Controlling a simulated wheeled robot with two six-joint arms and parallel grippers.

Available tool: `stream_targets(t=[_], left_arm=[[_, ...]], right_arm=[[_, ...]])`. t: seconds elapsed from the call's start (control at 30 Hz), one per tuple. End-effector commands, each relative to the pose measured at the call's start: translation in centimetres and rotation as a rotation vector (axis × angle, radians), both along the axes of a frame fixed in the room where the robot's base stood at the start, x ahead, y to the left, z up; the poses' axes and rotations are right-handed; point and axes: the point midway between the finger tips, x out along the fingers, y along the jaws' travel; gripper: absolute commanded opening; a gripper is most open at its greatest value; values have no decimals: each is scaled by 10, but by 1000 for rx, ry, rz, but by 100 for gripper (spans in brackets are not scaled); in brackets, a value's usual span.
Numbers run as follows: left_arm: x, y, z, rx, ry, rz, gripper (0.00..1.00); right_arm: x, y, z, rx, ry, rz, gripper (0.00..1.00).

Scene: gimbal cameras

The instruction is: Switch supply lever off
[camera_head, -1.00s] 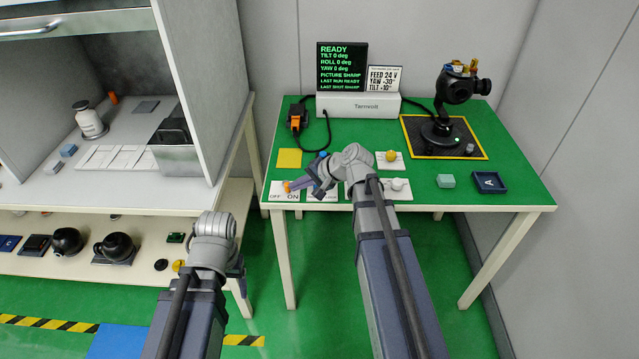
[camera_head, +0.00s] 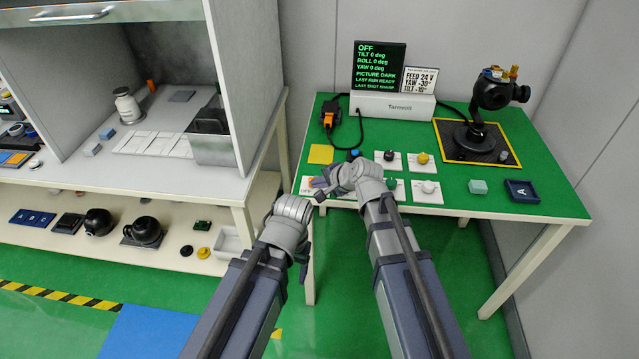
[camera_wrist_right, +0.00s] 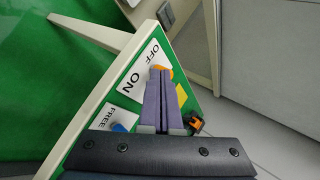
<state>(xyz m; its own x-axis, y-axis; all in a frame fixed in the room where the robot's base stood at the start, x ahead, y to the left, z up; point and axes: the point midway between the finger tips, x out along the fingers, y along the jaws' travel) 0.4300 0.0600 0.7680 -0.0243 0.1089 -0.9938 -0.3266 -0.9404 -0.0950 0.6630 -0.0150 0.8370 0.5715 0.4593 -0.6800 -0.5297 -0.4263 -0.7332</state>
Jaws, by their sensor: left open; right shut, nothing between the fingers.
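The supply lever's white OFF/ON plate (camera_wrist_right: 128,83) lies at the green table's near left corner. An orange part (camera_wrist_right: 163,69), likely the lever's handle, shows just past my right fingertips; its exact position is partly hidden. My right gripper (camera_wrist_right: 157,98) is shut and empty, with its tips over the plate beside the orange part. Whether they touch cannot be told. In the head view my right gripper (camera_head: 318,190) covers most of the plate. My left gripper (camera_head: 303,262) is open and empty, low in front of the tables. The display (camera_head: 378,68) reads OFF and PICTURE DARK.
A plate marked FREE with a blue knob (camera_wrist_right: 118,127) sits beside the lever plate. A yellow knob (camera_head: 422,158) and white knob (camera_head: 428,186) are farther right. The gimbal camera (camera_head: 500,92) stands at the back right. The left workbench (camera_head: 262,150) stands close to my arms.

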Motion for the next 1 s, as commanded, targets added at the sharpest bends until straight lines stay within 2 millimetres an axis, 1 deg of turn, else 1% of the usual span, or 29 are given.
stream_targets(t=[0.3,0.67,0.87,1.0], left_arm=[[0,0,0,0,0,0,72],[0,0,0,0,0,0,72],[0,0,10,0,0,0,72],[0,0,25,0,0,0,72]], right_arm=[[12,-9,0,0,0,-2,0],[13,-11,1,-2,-3,-4,0],[4,-12,10,-1,-2,-2,0],[-8,-16,25,0,-1,-1,0]])
